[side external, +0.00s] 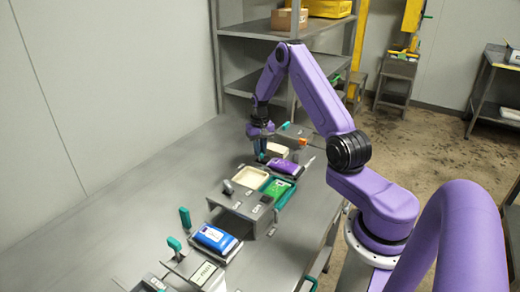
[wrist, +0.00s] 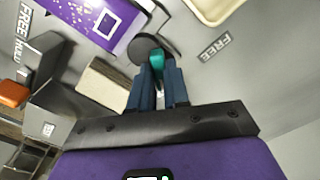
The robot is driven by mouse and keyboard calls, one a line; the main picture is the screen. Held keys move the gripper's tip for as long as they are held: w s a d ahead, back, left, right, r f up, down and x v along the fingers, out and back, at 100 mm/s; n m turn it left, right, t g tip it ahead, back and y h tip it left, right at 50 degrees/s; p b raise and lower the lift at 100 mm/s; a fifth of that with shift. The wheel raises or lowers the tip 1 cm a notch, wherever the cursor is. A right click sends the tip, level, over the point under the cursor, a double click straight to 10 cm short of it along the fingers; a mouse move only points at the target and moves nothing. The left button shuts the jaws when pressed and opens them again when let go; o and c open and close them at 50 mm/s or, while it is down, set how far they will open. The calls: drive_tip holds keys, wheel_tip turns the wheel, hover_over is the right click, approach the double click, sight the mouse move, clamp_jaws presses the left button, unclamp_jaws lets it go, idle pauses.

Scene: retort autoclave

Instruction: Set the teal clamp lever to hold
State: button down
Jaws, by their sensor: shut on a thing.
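My gripper (wrist: 158,78) is shut on the teal clamp lever (wrist: 156,60), with the fingers on either side of its handle. The lever rises from a dark round pivot beside the purple pouch (wrist: 95,22). A FREE label (wrist: 214,47) lies to the right of the lever in the wrist view; another FREE label and a HOLD label (wrist: 20,48) are at the far left. I cannot tell which setting the lever points to. In the side external view my gripper (side external: 262,157) is low at the far end of the bench, next to the purple pouch (side external: 284,168).
A cream block (wrist: 106,85) lies close left of my fingers. A cream tray (wrist: 214,8) is at the upper right. Other teal handles (side external: 185,217) stand nearer along the bench, by a blue pouch (side external: 213,238). The bench's left side (side external: 110,205) is clear.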

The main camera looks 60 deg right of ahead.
drive_tip(key=shift+m, duration=0.7)
drive_tip(key=c, duration=1.1)
unclamp_jaws()
wheel_tip(320, 180, up, 18)
drive_tip(key=shift+f, duration=0.25)
